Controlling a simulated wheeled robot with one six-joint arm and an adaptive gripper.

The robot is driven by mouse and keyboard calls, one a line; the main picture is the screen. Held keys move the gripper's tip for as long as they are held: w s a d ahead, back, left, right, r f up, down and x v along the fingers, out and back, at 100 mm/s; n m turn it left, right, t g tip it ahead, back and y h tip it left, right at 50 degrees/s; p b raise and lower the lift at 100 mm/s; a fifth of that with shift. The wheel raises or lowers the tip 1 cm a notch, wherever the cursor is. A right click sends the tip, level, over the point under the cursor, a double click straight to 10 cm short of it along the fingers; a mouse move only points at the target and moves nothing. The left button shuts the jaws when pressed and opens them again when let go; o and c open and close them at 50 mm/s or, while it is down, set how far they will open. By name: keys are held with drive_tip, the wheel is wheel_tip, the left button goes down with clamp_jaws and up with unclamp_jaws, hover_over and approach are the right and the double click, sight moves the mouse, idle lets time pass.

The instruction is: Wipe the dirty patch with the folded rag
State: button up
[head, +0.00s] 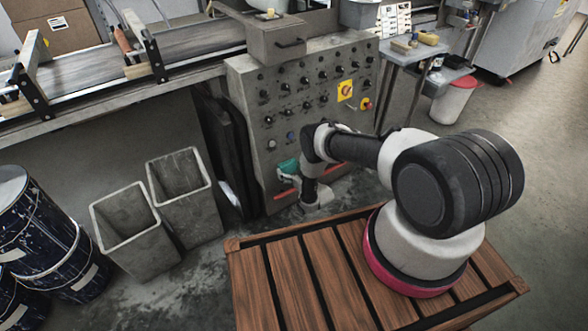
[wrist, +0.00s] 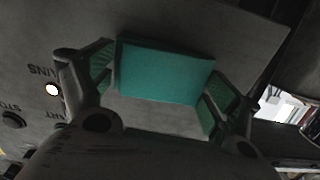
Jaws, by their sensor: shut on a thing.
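The folded rag is a flat teal block (wrist: 165,72) between the two fingers of my gripper (wrist: 158,82) in the wrist view. The gripper is shut on it. In the head view the rag (head: 288,165) shows as a small teal shape at the lower front of the grey control panel (head: 320,118), and my arm hides part of the gripper. The rag faces the panel's grey surface; I cannot tell whether it touches. I cannot make out the dirty patch in either view; the rag or my arm may cover it.
The panel carries rows of black knobs and a yellow switch (head: 345,90). In the wrist view a lit button (wrist: 53,89) is left of the gripper. Two grey bins (head: 180,205) and dark drums (head: 45,225) stand left. A conveyor (head: 200,42) runs behind.

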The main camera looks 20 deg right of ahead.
drive_tip(key=shift+s+a+r, duration=0.1)
drive_tip(key=shift+s+a, duration=0.1)
drive_tip(key=shift+a, duration=0.5)
drive_tip(key=shift+s+a, duration=0.15)
drive_tip(key=shift+a, duration=0.6)
drive_tip(key=shift+s+a+r, duration=0.1)
drive_tip(key=shift+s+a, duration=0.1)
drive_tip(key=shift+a, duration=0.5)
drive_tip(key=shift+f, duration=0.1)
drive_tip(key=v, duration=0.6)
drive_tip(key=shift+s+d+f, duration=0.1)
drive_tip(key=shift+s+d, duration=0.05)
drive_tip(key=shift+v, duration=1.45)
